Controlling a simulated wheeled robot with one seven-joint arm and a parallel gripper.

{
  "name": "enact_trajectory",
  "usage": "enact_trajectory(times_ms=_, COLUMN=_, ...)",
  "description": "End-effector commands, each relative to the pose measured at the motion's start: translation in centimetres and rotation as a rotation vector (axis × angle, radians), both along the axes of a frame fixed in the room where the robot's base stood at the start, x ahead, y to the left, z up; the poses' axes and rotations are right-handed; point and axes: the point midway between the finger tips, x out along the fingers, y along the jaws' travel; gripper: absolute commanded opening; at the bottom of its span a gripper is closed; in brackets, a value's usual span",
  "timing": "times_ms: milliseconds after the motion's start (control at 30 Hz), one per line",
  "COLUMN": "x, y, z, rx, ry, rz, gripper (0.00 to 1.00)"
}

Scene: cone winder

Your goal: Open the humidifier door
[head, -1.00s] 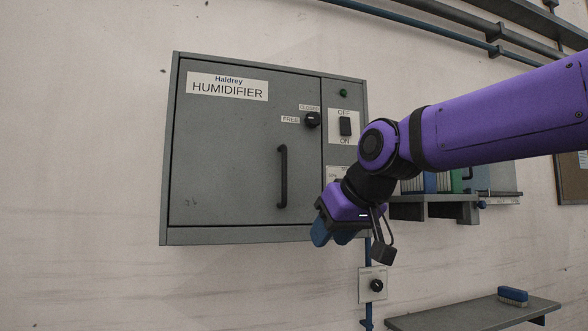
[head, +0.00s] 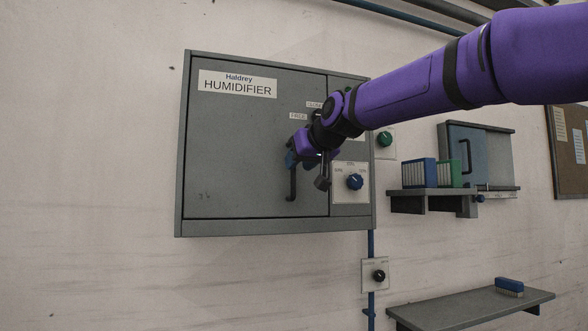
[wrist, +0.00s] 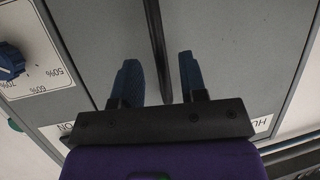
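The grey humidifier door (head: 240,150) is shut flush in its cabinet, under a "Haldrey HUMIDIFIER" label. Its black vertical bar handle (head: 291,185) is near the door's right edge; the upper part is hidden behind my gripper (head: 290,160). In the wrist view the handle (wrist: 157,40) runs down between the two blue fingers of my gripper (wrist: 159,82). The fingers are open, one on each side of the bar, with a gap to each. A black knob by the "FREE" label (head: 298,116) is mostly hidden by my arm.
A blue dial (head: 355,181) with percent marks is on the panel right of the door. A shelf (head: 430,194) with blue and green boxes is further right. A lower shelf (head: 465,308) holds a blue brush (head: 509,286). The wall left of the cabinet is clear.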

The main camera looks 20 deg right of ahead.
Motion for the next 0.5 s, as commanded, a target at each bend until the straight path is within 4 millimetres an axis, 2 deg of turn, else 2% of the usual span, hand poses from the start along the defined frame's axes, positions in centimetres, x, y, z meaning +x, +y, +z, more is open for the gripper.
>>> enact_trajectory(times_ms=200, x=2.5, y=0.5, z=-1.1, rx=0.001, ry=0.001, rz=0.0, gripper=0.39)
enact_trajectory(times_ms=500, x=3.2, y=0.6, z=-1.3, rx=0.001, ry=-0.001, rz=0.0, gripper=0.39)
